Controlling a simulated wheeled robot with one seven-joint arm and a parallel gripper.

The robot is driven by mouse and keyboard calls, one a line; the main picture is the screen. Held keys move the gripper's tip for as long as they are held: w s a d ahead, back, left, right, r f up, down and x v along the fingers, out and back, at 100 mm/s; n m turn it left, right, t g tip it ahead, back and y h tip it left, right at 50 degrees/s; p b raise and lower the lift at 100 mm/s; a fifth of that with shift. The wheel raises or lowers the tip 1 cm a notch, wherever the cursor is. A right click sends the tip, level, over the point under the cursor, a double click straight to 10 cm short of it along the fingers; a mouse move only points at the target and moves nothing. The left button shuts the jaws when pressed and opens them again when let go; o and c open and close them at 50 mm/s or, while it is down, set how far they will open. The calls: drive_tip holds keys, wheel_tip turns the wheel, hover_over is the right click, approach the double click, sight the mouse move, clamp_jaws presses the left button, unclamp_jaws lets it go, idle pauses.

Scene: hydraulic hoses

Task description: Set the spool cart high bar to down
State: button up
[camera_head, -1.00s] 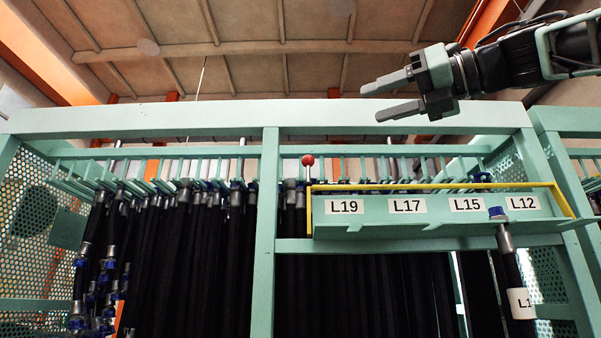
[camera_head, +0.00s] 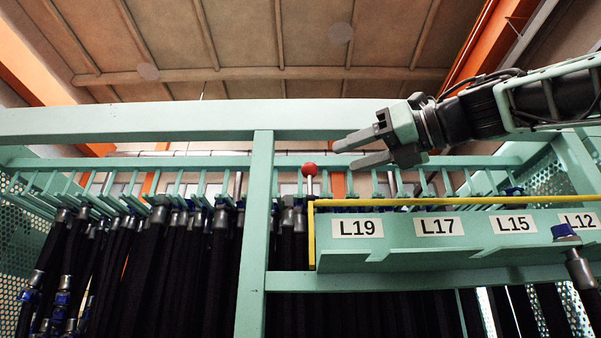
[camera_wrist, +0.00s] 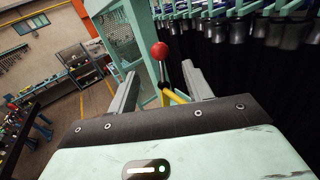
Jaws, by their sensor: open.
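The yellow high bar (camera_head: 450,201) runs along the top of the labelled green shelf on the spool cart, with its left end bent down the shelf's side. A red ball knob (camera_head: 309,169) on a thin stem stands just above the bar's left end. My gripper (camera_head: 341,156) is open and empty, to the right of the knob and a little higher in the head view. In the wrist view the red knob (camera_wrist: 159,50) shows beyond and between the fingers of my gripper (camera_wrist: 157,80), with part of the yellow bar (camera_wrist: 175,97) below it.
The cart's green top beam (camera_head: 200,122) and upright post (camera_head: 255,230) stand close by. Black hoses (camera_head: 180,260) hang from the rack in rows. A blue-capped hose end (camera_head: 566,234) is in front of the shelf at right. Shelving (camera_wrist: 80,65) stands farther off.

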sight(304, 171)
drive_tip(key=p+x, duration=0.5)
drive_tip(key=x, duration=0.5)
drive_tip(key=shift+w+a+r, duration=0.1)
drive_tip(key=shift+w+a, duration=0.15)
drive_tip(key=shift+a, duration=0.05)
drive_tip(key=shift+w+a, duration=0.25)
drive_tip(key=shift+a, duration=0.15)
clamp_jaws()
drive_tip(key=shift+d, duration=0.1)
